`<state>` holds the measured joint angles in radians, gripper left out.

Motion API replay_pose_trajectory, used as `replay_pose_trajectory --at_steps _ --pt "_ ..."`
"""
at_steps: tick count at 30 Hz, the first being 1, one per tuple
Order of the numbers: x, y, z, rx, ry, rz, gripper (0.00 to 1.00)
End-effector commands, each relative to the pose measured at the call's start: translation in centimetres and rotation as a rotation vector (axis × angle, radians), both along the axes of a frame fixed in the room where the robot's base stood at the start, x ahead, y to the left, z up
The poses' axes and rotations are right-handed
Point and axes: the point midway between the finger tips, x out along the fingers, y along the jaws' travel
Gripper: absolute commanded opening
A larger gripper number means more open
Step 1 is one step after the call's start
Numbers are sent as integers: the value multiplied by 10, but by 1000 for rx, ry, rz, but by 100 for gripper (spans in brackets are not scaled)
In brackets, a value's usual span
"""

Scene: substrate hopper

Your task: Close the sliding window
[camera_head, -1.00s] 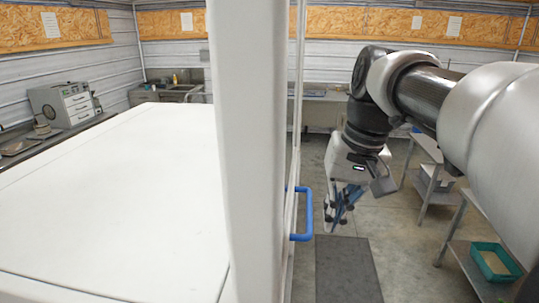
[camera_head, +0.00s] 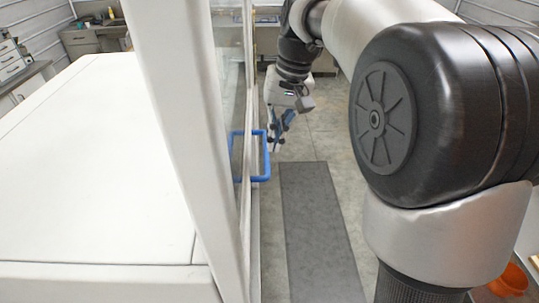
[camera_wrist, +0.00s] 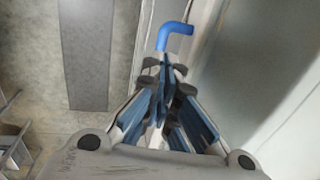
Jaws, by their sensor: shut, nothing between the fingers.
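The sliding window (camera_head: 236,110) is a glazed panel in a white frame, seen nearly edge-on in the head view. Its blue handle (camera_head: 262,158) sticks out to the right of the frame. In the wrist view the handle (camera_wrist: 172,32) shows just beyond my fingertips, partly hidden by them. My gripper (camera_head: 277,146) is shut and empty, pointing down, beside the handle on its right side. The shut fingers also show in the wrist view (camera_wrist: 165,68). I cannot tell whether they touch the handle. How far the window stands open is not clear.
A white cabinet top (camera_head: 90,190) fills the left. A white post (camera_head: 190,130) stands in front of the window. A dark grey mat (camera_head: 318,230) lies on the concrete floor. An orange container (camera_head: 509,280) is at the lower right. The floor around the mat is clear.

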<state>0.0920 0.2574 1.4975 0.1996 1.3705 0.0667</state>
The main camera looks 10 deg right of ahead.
Motion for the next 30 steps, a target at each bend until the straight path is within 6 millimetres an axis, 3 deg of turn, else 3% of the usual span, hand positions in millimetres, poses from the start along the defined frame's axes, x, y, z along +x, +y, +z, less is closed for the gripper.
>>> replay_pose_trajectory --at_steps 3,9,25,30 --pt "0 5 -23 1 3 2 0" --pt "2 10 -47 0 2 1 0" --pt "2 11 -56 0 0 1 0" --pt "2 11 -71 0 1 0 0"
